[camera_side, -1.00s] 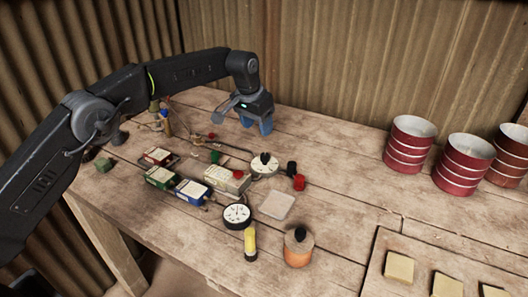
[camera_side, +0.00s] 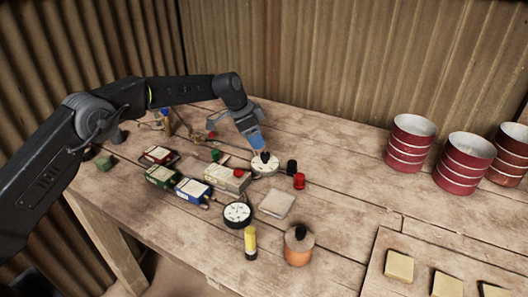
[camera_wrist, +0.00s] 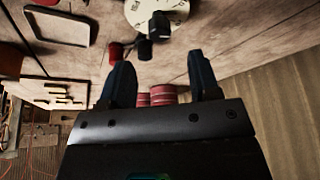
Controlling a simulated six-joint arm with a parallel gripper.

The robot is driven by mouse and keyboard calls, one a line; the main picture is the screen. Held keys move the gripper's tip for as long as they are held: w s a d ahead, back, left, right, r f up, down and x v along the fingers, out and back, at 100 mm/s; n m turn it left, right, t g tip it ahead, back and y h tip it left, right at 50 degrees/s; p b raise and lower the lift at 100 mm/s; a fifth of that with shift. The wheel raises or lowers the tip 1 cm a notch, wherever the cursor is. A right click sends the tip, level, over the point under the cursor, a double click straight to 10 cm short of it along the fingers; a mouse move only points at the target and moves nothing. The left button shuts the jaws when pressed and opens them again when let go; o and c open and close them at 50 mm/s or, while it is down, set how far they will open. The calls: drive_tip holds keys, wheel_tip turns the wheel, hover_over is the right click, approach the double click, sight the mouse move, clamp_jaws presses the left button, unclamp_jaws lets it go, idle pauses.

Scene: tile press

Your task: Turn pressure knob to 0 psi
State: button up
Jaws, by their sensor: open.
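The pressure knob is a black knob (camera_side: 265,157) on a round white dial plate (camera_side: 262,171), near the middle of the table in the side view. In the wrist view the knob (camera_wrist: 160,25) and the marked plate (camera_wrist: 138,12) show at the top edge, the plate partly cut off. My gripper (camera_side: 258,145) is just above and behind the knob in the side view. In the wrist view its two dark blue fingers (camera_wrist: 160,78) are spread apart with nothing between them, and the knob lies beyond their tips. I cannot read the knob's setting.
A red button (camera_side: 299,181) and a black button (camera_side: 291,167) stand right of the dial. A round gauge (camera_side: 237,222), small boxes (camera_side: 194,192) and a pale square tile (camera_side: 276,204) lie nearer. Red cans (camera_side: 464,165) stand far right. The table's back middle is clear.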

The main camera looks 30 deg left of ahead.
sight(265, 154)
drive_tip(key=x, duration=0.6)
drive_tip(key=shift+f, duration=0.25)
drive_tip(key=c, duration=0.9)
